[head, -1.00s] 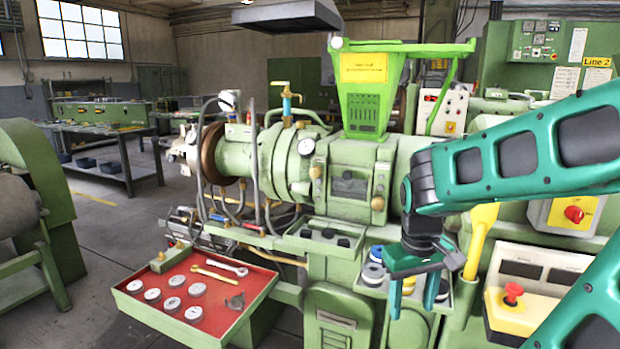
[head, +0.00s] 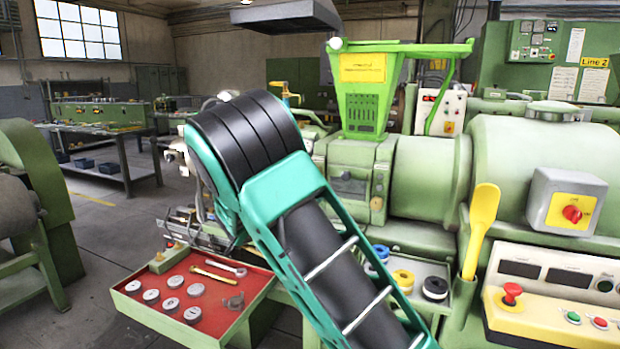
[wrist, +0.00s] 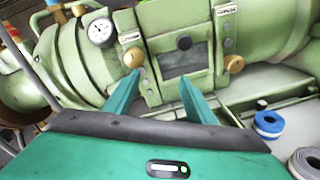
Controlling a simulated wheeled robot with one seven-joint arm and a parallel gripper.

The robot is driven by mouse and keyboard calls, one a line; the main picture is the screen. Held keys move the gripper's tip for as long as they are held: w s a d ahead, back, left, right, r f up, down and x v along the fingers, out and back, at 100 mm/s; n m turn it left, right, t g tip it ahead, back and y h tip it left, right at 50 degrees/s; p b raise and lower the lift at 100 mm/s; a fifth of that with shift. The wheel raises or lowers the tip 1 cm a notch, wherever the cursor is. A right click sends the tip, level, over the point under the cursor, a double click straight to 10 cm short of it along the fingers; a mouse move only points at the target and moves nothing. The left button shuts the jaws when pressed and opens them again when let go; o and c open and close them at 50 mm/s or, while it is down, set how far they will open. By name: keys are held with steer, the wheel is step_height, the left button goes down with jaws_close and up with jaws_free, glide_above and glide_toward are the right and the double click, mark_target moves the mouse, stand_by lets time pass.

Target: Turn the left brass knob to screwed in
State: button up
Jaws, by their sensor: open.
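The left brass knob (wrist: 133,57) is a round brass piece at the left edge of the green block in the wrist view, below the dial gauge (wrist: 101,31). A second brass knob (wrist: 235,63) sits at the block's right side; it also shows in the head view (head: 377,203). My gripper (wrist: 160,76) is open and empty, its teal fingers pointing at the block. The left finger's tip is just below the left knob in the picture; I cannot tell whether they touch. My arm hides the gripper and the left knob in the head view.
A red tray (head: 135,299) with discs and wrenches is at the lower left. Tape rolls (head: 403,280) lie right of my arm; a blue roll (wrist: 268,123) shows in the wrist view. A yellow handle (head: 482,225) and a control panel (head: 525,318) stand farther right.

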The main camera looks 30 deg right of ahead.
steer(key=w+a+r+n+t, duration=0.1)
steer(key=w+a+r+n, duration=0.1)
steer(key=a, duration=0.1)
steer(key=x, duration=1)
steer(key=shift+w+t, duration=0.3)
steer(key=shift+w, duration=0.25)
steer(key=shift+r, duration=0.1)
steer(key=c, duration=1)
